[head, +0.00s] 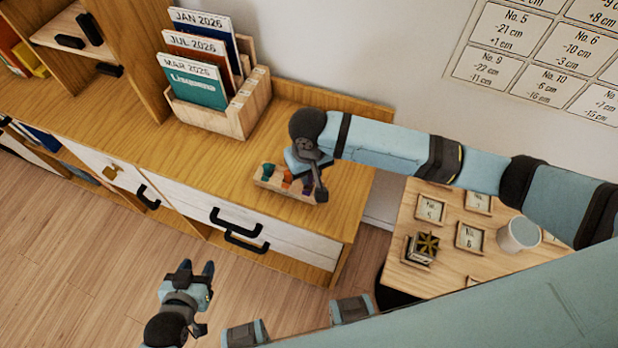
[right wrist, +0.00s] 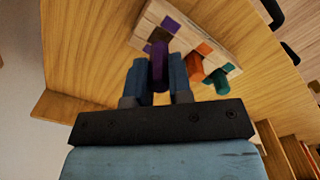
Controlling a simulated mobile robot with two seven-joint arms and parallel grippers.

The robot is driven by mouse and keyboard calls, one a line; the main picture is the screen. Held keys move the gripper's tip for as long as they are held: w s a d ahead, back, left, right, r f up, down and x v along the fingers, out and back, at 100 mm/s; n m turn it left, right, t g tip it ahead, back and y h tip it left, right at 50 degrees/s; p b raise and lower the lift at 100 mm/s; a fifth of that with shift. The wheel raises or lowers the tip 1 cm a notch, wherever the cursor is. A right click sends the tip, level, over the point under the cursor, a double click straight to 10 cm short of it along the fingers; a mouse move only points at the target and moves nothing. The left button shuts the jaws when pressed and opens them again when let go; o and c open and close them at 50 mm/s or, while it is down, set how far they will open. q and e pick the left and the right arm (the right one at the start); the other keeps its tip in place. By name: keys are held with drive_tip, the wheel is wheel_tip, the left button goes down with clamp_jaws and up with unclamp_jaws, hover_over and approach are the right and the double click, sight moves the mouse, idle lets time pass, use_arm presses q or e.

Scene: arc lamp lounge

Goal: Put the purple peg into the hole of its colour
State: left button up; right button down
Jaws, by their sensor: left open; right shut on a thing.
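In the right wrist view, my right gripper (right wrist: 160,76) is shut on the purple peg (right wrist: 159,60), which sticks out between the fingers. The pale wooden peg board (right wrist: 141,38) lies just beyond it, with a purple patch (right wrist: 171,25) near the peg's end. I cannot tell whether the peg touches the board or enters a hole. An orange peg (right wrist: 195,69) and a teal peg (right wrist: 217,82) stand beside each other at the board. In the head view, the board (head: 268,184) is on the cabinet top, partly under my right gripper (head: 310,183). My left gripper (head: 194,276) is open and empty above the floor.
A wooden holder (head: 240,117) with several booklets stands behind the board on the cabinet top (head: 180,147). At the right is a small table (head: 401,276) with a white cup (head: 518,235) and framed number tiles. Black drawer handles (head: 236,222) stick out in front.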

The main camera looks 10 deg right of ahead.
wheel_tip(320, 180, down, 4)
drive_tip(key=shift+r, duration=0.2)
drive_tip(key=shift+f, duration=0.1)
drive_tip(key=c, duration=1)
unclamp_jaws()
drive_tip(key=shift+c, duration=0.2)
wheel_tip(320, 180, up, 12)
drive_tip(key=shift+r, duration=0.15)
